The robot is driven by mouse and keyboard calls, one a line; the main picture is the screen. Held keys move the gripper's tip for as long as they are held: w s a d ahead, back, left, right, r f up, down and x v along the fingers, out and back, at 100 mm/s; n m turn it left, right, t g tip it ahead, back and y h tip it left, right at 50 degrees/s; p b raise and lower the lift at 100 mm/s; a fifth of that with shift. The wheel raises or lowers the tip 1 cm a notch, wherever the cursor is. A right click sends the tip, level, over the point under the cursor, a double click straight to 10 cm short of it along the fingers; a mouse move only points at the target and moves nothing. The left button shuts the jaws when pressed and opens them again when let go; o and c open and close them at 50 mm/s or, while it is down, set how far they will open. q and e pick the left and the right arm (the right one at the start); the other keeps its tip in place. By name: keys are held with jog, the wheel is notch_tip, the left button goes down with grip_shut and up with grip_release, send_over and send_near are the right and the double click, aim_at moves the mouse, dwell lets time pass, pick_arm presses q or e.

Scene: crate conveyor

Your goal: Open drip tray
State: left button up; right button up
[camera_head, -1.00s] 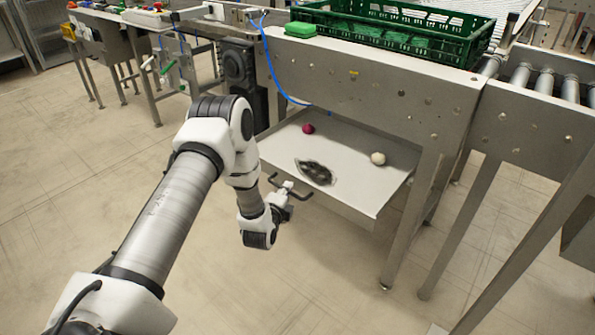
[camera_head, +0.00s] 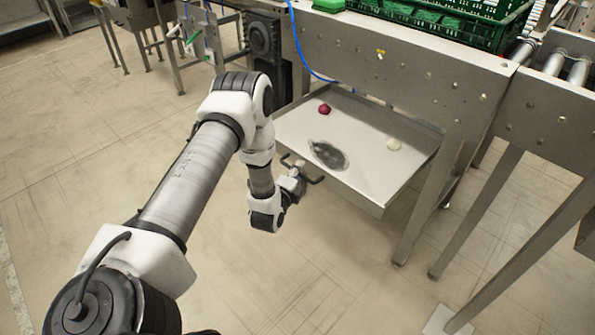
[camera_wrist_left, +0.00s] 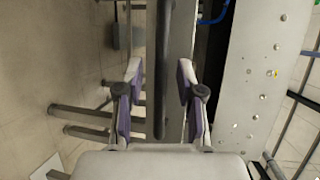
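The drip tray (camera_head: 365,180) is a flat grey metal tray sticking out from under the conveyor frame, with a dark handle (camera_head: 316,180) on its front edge. My left gripper (camera_head: 298,174) is at this handle. In the left wrist view, the handle's dark bar (camera_wrist_left: 164,75) runs between the two fingers of my left gripper (camera_wrist_left: 159,90). The fingers are apart, with a gap visible on each side of the bar. My right gripper is not in view.
On the tray lie a dark red round item (camera_head: 324,109), a pale round item (camera_head: 394,144) and a dark patch (camera_head: 329,154). A green crate (camera_head: 430,35) stands on the conveyor above. Metal legs (camera_head: 430,205) stand right of the tray. Floor in front is clear.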

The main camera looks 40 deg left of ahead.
pick_arm(q)
jog(key=v, duration=1.2)
jog(key=shift+w+d, duration=0.1)
jog(key=shift+d, duration=0.1)
